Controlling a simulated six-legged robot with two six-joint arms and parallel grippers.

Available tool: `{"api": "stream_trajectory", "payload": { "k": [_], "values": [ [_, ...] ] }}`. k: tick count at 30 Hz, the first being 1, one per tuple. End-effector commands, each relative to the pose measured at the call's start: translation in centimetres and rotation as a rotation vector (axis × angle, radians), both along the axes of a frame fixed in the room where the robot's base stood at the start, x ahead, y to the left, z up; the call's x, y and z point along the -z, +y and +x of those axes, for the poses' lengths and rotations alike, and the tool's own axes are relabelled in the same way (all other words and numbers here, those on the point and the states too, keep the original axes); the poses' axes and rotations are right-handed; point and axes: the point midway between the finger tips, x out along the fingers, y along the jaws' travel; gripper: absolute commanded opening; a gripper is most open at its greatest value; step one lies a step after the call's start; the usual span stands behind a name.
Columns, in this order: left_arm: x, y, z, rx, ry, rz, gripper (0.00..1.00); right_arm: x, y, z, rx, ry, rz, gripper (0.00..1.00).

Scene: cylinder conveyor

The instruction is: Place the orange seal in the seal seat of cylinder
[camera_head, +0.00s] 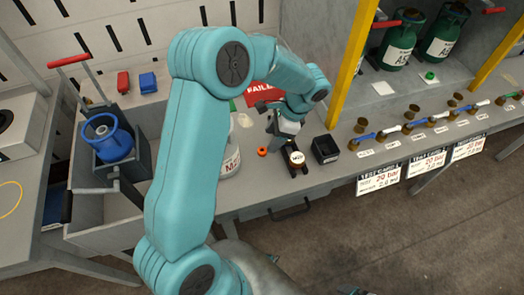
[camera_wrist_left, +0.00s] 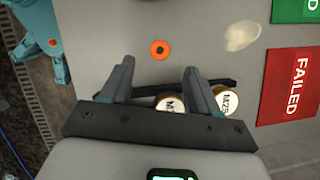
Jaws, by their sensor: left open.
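The orange seal (camera_head: 262,152), a small ring, lies on the grey bench; it also shows in the left wrist view (camera_wrist_left: 159,50). The blue cylinder (camera_head: 116,146) stands upright in a dark holder at the left, a round ring at its top; whether its seal seat is empty is too small to tell. My left gripper (camera_head: 266,117) is open, its two dark fingers apart with nothing between them. In the left wrist view the seal lies just beyond the fingertips (camera_wrist_left: 158,66), apart from them. My right gripper is not in view.
Round white-topped brass pieces (camera_wrist_left: 228,100) marked M25 sit beside my gripper. A black box (camera_head: 325,148) stands to their right. A red FAILED sign (camera_wrist_left: 298,85) and a pale patch (camera_wrist_left: 242,36) lie nearby. Green cylinders (camera_head: 398,45) stand on the back shelf.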

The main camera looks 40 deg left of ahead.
Motion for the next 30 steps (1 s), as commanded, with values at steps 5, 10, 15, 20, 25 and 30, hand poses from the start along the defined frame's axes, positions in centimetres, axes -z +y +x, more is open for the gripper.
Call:
{"api": "stream_trajectory", "payload": {
  "k": [5, 10, 15, 20, 25, 30],
  "values": [
    [1.2, 0.4, -0.5, 0.001, 0.002, -0.001, 0.61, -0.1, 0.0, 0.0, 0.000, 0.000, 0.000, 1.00],
    [3.7, 1.2, -1.6, 0.002, 0.003, -0.002, 0.61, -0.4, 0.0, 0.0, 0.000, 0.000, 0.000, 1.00],
    [5.3, 1.6, -2.0, 0.003, 0.001, -0.001, 0.61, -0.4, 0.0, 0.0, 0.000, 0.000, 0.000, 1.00],
    [5.3, 1.6, -2.0, 0.003, -0.001, -0.001, 0.61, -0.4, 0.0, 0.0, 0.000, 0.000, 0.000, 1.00],
    [5.3, 1.6, -2.0, 0.003, -0.001, -0.001, 0.25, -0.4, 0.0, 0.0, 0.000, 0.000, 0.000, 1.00],
    [5.3, 1.6, -2.0, 0.003, -0.001, -0.002, 0.01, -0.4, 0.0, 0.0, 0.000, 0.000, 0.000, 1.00]
  ]
}}
